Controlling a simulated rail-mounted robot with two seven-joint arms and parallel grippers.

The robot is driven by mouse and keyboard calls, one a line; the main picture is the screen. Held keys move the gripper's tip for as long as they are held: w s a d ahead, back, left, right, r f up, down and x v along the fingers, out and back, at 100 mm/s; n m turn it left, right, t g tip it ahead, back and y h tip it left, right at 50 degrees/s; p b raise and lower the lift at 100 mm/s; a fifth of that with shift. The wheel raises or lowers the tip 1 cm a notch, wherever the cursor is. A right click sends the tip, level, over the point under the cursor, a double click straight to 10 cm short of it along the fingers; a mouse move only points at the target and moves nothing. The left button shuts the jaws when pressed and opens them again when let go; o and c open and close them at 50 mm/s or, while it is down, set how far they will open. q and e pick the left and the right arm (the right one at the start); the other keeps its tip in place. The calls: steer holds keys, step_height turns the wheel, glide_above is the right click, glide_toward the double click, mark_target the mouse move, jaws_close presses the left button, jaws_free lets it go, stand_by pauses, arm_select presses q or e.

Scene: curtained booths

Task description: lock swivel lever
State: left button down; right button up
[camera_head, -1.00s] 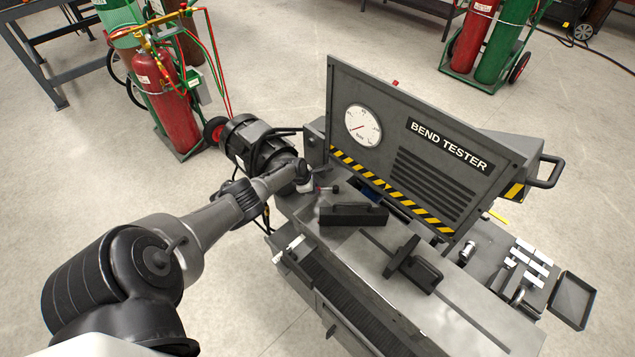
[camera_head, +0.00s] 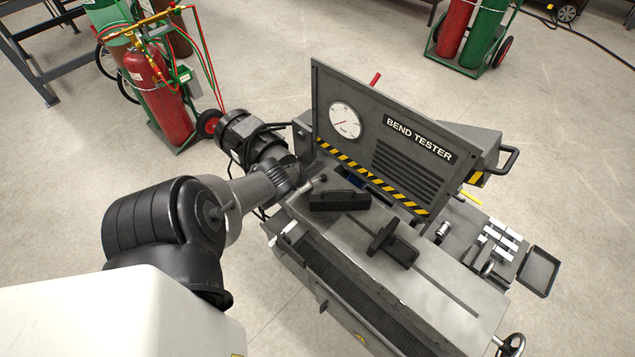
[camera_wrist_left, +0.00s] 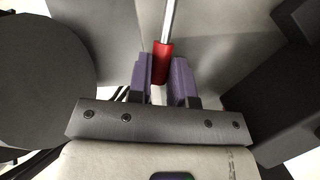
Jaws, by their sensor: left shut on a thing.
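In the left wrist view, my left gripper (camera_wrist_left: 162,70) has its two purple fingers on either side of the red grip (camera_wrist_left: 163,58) of a lever and is shut on it. The lever's bright metal rod (camera_wrist_left: 168,18) runs up out of that view. In the head view, my left arm reaches to the left end of the grey bend tester (camera_head: 440,265). My wrist largely hides the gripper and the red grip there. A short light rod with a dark end (camera_head: 320,179) shows just beyond it. My right gripper is not in view.
The upright panel (camera_head: 385,150) with a gauge stands behind the work surface. Black blocks (camera_head: 340,200) (camera_head: 393,243) sit on the bed. A motor (camera_head: 248,135) is beyond my wrist. A red handle (camera_head: 375,79) sticks up behind the panel. Gas cylinders (camera_head: 160,98) stand at the back left.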

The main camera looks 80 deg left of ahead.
arm_select(q)
steer(key=shift+d, duration=0.15)
stand_by(0.4)
steer(key=c, duration=1)
jaws_free()
steer(key=shift+c, duration=0.2)
steer(key=shift+r, duration=0.1)
steer(key=p+v, duration=1.3)
steer(key=p, duration=0.3)
steer(key=shift+d+r+p, duration=0.2)
steer(key=shift+r+p, duration=0.05)
steer(key=shift+p, duration=0.15)
